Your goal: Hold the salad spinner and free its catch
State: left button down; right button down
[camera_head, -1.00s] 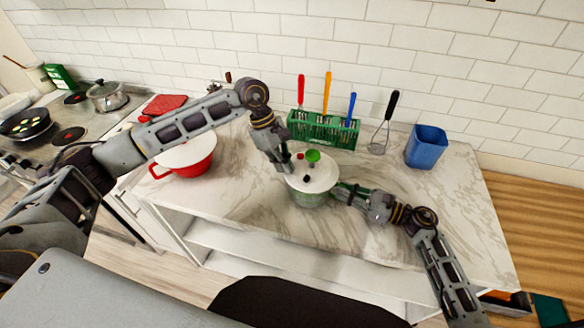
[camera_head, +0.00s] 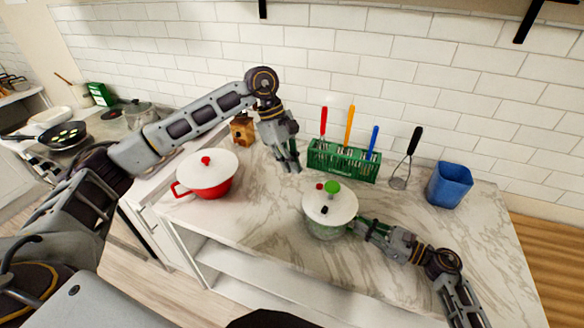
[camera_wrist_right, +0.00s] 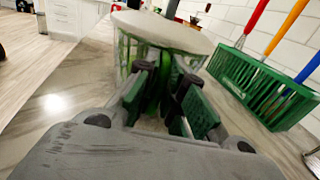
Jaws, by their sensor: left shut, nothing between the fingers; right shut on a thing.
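The salad spinner (camera_head: 344,208) stands upright on the marble counter, with a white lid and a pale green see-through bowl. On its lid are a green knob (camera_head: 333,187), a small red piece (camera_head: 320,186) and a small black piece (camera_head: 324,210); I cannot tell which is the catch. My right gripper (camera_head: 357,226) is shut on the spinner's right side, and the right wrist view shows its fingers (camera_wrist_right: 165,80) at the bowl (camera_wrist_right: 128,50) under the lid. My left gripper (camera_head: 291,166) is shut and empty, behind and left of the spinner, apart from it.
A red pot (camera_head: 205,190) with a white lid stands at the left. A green utensil rack (camera_head: 342,163) stands behind the spinner, close to my left gripper. The counter's front is clear.

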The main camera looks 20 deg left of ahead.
jog(key=c, duration=1.4)
grip_release()
jog(key=shift+c, duration=0.2)
jog(key=shift+d, duration=0.1)
jog(key=shift+v, duration=5.95)
jog(key=shift+f, duration=0.15)
